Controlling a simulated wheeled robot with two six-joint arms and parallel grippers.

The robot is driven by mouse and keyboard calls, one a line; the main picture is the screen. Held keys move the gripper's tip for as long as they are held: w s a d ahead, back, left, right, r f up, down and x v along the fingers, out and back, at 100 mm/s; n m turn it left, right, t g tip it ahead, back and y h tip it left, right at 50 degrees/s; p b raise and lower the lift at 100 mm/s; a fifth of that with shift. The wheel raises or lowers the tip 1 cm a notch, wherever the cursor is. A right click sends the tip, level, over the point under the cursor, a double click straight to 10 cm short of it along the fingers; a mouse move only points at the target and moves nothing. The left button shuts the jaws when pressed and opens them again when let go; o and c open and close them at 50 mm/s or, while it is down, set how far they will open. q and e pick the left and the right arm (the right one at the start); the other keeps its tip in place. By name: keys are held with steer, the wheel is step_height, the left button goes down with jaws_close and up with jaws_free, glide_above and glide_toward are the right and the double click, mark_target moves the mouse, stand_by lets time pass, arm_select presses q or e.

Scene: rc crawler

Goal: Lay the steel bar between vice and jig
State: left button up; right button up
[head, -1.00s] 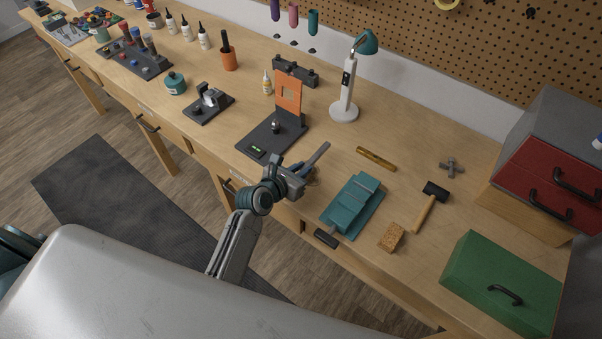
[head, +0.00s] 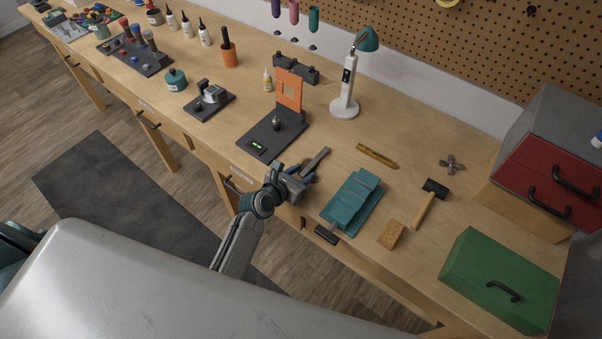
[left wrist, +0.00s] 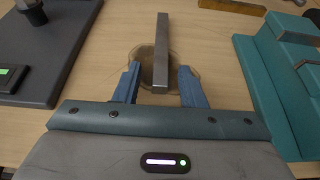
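The steel bar (left wrist: 160,50) is a plain grey strip between the two blue fingers of my left gripper (left wrist: 159,82) in the left wrist view. A gap shows on each side of the bar, so the gripper is open around it. In the head view the bar (head: 316,160) lies low over the bench, beyond my left gripper (head: 297,172). It is between the dark jig (head: 262,145) with its orange plate and the teal vice (head: 352,200). I cannot tell for sure whether it touches the surface. My right gripper is not in view.
A round brownish piece (left wrist: 143,60) shows beneath the bar. A brass-coloured bar (head: 376,156), a hammer (head: 428,203), a cork-like block (head: 391,235) and a white lamp (head: 345,105) stand around. The green box (head: 500,280) is at right. Bare bench shows behind the bar.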

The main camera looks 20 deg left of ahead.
arm_select(q)
steer(key=shift+r, duration=0.1)
steer(key=b+v, duration=0.1)
steer(key=v, duration=1.1)
steer(key=shift+b, duration=0.35)
